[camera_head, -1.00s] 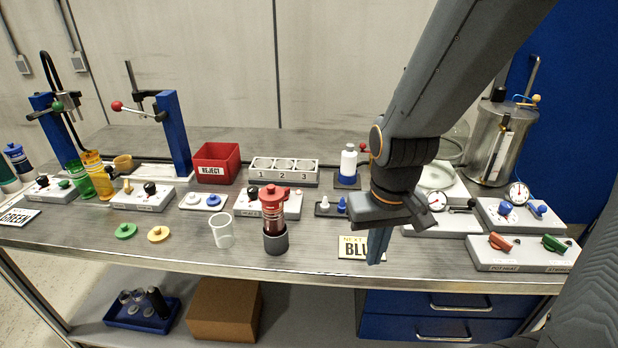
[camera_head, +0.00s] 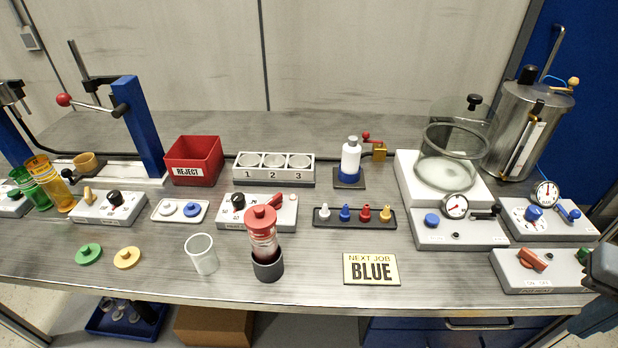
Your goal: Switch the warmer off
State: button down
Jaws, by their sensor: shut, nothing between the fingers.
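A low control box (camera_head: 258,216) with a black knob (camera_head: 238,201) and a red lever (camera_head: 270,202) stands mid-table, partly hidden by a red-capped bottle (camera_head: 262,235) in a dark cup (camera_head: 267,266). Its label is too small to read, so I cannot tell whether it is the warmer. Another box (camera_head: 92,212) at left has a black dial and a beige lever. At front right, a switch box (camera_head: 530,280) has a red lever (camera_head: 532,259) and a green one at its right end. My gripper (camera_head: 588,320) is partly in view at the right edge, shut and empty, in front of the green lever's end.
A glass jar (camera_head: 450,160) and a metal tank (camera_head: 525,125) stand at back right, with gauge boxes before them. A yellow "BLUE" card (camera_head: 371,269) lies at the front. The tabletop (camera_head: 440,275) right of the card is bare. A red reject bin (camera_head: 193,160) is at back left.

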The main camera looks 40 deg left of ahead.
aim_at(276, 202)
jog(key=z, duration=0.1)
jog(key=k, duration=1)
jog(key=u, duration=1.65)
jog(key=i, duration=0.5)
jog(key=z, duration=0.05)
